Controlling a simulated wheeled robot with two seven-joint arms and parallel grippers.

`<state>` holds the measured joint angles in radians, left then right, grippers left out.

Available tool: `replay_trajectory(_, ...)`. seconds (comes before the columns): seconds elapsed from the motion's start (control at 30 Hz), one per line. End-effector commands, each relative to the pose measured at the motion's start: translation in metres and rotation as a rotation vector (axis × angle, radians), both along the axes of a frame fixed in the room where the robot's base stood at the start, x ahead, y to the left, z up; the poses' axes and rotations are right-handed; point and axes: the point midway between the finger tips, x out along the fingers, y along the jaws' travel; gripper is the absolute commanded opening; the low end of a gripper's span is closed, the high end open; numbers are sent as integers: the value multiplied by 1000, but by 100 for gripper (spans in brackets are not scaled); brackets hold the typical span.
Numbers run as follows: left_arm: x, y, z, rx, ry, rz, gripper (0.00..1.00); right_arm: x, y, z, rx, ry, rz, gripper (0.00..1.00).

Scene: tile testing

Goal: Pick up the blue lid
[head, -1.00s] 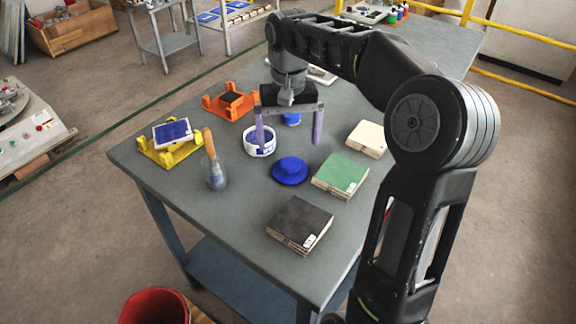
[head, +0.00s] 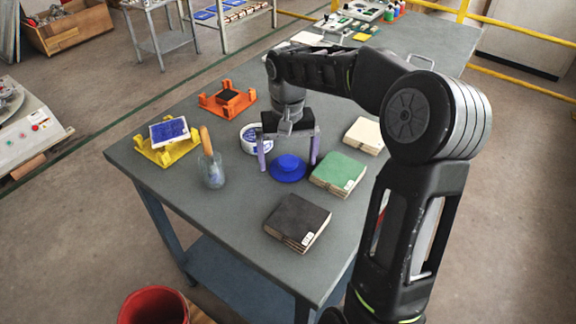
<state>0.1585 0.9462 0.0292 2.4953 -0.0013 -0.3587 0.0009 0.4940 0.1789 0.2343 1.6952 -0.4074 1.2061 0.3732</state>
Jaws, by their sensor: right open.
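The blue lid (head: 287,170), a round disc with a raised knob, lies on the grey table (head: 210,240) near its middle. My right gripper (head: 288,164) is open, its two purple fingers pointing down on the left and right of the lid's knob. The fingers appear above or just behind the lid; I cannot tell their exact height. Nothing is held. A white and blue round container (head: 249,138) stands just behind and left of the gripper, partly hidden by it. My left gripper is not in view.
A green tile stack (head: 338,173) stands close right of the lid, with a cream stack (head: 366,135) behind and a black stack (head: 297,222) in front. A glass with a wooden-handled brush (head: 211,165), a yellow stand (head: 168,148) and an orange stand (head: 228,99) are to the left.

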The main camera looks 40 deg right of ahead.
Motion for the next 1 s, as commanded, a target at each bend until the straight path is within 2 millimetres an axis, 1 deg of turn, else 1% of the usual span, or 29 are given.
replay_trajectory(0.1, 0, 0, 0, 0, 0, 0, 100, 0, 0, -6, 0, -1, 0, 100)
replay_trajectory(0.67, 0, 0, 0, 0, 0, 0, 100, 0, 0, -6, 0, -1, 0, 100)
replay_trajectory(1.0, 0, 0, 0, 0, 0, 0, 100, 0, 0, -6, 0, -1, 0, 72)
